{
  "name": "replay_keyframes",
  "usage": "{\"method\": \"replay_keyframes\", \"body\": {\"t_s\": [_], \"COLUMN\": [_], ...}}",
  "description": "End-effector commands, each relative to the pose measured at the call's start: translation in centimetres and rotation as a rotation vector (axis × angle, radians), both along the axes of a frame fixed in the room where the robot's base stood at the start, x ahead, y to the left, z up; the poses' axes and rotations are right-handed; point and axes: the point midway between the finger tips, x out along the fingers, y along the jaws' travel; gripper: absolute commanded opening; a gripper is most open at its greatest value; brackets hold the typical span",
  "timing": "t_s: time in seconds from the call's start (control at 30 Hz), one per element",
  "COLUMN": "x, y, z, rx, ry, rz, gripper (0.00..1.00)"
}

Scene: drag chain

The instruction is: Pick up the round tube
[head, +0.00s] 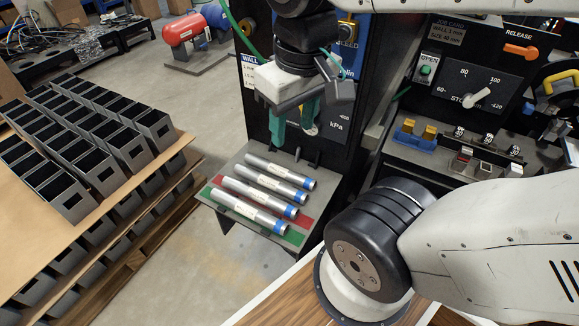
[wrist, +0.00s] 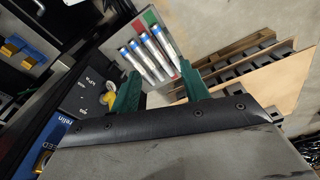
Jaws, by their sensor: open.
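Several round metal tubes (head: 262,192) with blue bands and white labels lie side by side on a small grey tray (head: 213,184) with red and green patches. In the wrist view the tubes (wrist: 148,55) show beyond the fingers, toward the top middle. My gripper (head: 293,125) has green fingers and hangs above and behind the tray in the head view. In the wrist view its fingers (wrist: 160,85) are spread wide, with nothing held between them. The fingers are apart from the tubes.
A black machine panel with a kPa gauge (head: 318,120) stands close behind my gripper. Square metal tubes (head: 85,150) stand on a wooden rack (head: 178,150) at left. A red tank (head: 187,30) is at the back. A control panel (head: 470,90) is at right.

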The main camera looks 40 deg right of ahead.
Motion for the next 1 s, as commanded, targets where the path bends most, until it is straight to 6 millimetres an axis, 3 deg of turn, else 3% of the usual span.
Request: {"method": "replay_keyframes", "body": {"t_s": [0.27,0.47,0.7,0.83,1.0], "x": [9.1,16.1,22.6,24.7,26.0], "y": [-2.3,-5.3,-9.9,-12.4,-15.0], "z": [-3.3,-8.6,-17.9,-24.1,-31.4], "rx": [-0.011,-0.016,-0.018,-0.017,-0.014], "ry": [0.039,0.062,0.085,0.098,0.109], "rz": [0.071,0.137,0.214,0.255,0.302], "gripper": [0.46,0.46,0.46,0.46,0.46]}}
